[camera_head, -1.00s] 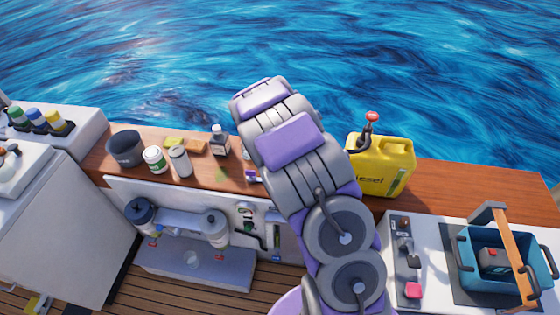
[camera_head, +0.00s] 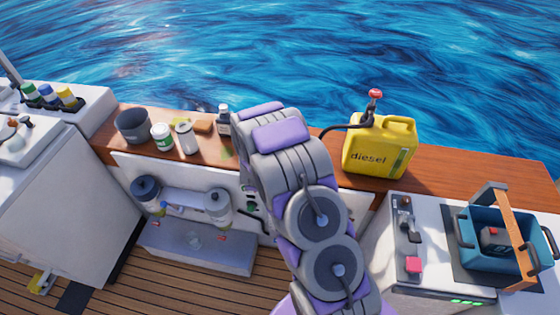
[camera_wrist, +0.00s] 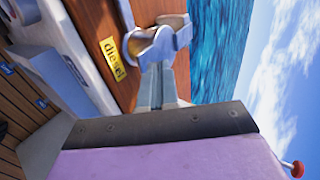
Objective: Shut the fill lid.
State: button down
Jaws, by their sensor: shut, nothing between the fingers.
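In the wrist view, a metal fill fitting with a brass-coloured ring (camera_wrist: 134,44) sits in the wooden top beside a yellow "diesel" label (camera_wrist: 112,58). A shiny metal lid (camera_wrist: 181,32) stands at its right and looks raised. My gripper (camera_wrist: 157,72) is shut and empty, with its tips close to the fitting and lid. I cannot tell whether they touch. In the head view my arm hides the gripper, the fitting and the lid.
A yellow diesel can (camera_head: 380,148) with a dark hose stands on the wooden top right of my arm. A bottle (camera_head: 224,122), a white can (camera_head: 187,138) and a dark pot (camera_head: 133,126) stand at left. A blue crate (camera_head: 490,250) is at right.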

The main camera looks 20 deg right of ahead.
jog(key=shift+s+d+f+t+h+b, duration=0.1)
jog(key=shift+d+f+t+h+b, duration=0.1)
jog(key=shift+f+t+b, duration=0.25)
jog(key=shift+s+d+f+t+h+b, duration=0.1)
jog(key=shift+f+t+h+b, duration=0.1)
jog(key=shift+f, duration=0.45)
jog(key=shift+a, duration=0.2)
jog(key=shift+r, duration=0.1)
